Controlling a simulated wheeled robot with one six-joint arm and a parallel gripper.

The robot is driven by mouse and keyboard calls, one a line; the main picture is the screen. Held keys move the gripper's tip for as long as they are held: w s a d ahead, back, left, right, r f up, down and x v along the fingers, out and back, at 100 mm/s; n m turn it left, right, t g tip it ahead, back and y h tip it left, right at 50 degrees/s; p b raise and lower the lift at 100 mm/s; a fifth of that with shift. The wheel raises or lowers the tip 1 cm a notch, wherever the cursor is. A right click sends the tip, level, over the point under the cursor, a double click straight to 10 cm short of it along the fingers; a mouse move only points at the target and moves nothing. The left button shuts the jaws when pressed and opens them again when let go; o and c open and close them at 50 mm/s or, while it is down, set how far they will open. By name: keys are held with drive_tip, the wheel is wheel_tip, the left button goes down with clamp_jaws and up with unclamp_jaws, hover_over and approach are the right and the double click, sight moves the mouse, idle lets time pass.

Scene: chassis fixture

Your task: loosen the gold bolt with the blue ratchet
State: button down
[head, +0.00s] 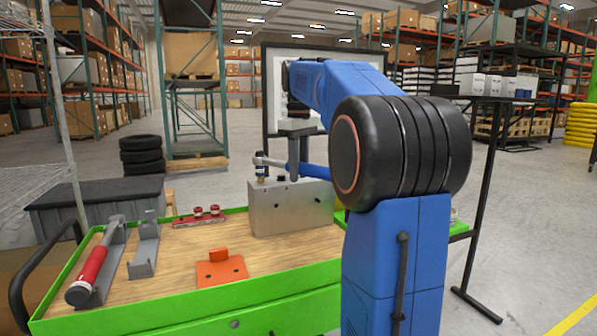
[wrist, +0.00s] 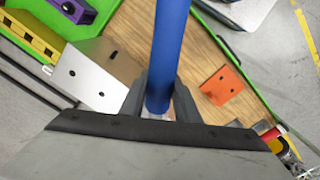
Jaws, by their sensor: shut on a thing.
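The blue ratchet (head: 314,171) is held roughly level above the grey metal block (head: 290,208). My gripper (head: 299,170) points down and is shut on its blue handle, which also shows in the wrist view (wrist: 170,45) between the fingers. The ratchet's silver head (head: 262,160) is at the left, with a dark socket below it near the block's top left edge. Whether the socket is seated on anything cannot be told.
The block stands on a green-edged cart (head: 190,318) with a wooden top. A red-handled tool (head: 92,266) lies in a grey holder at left, beside an empty grey holder (head: 143,258). An orange plate (head: 221,270) and a red socket rack (head: 197,218) are nearby. Bare wood lies between them.

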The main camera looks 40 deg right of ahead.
drive_tip(key=shift+r, duration=2.85)
drive_tip(key=shift+s, duration=0.15)
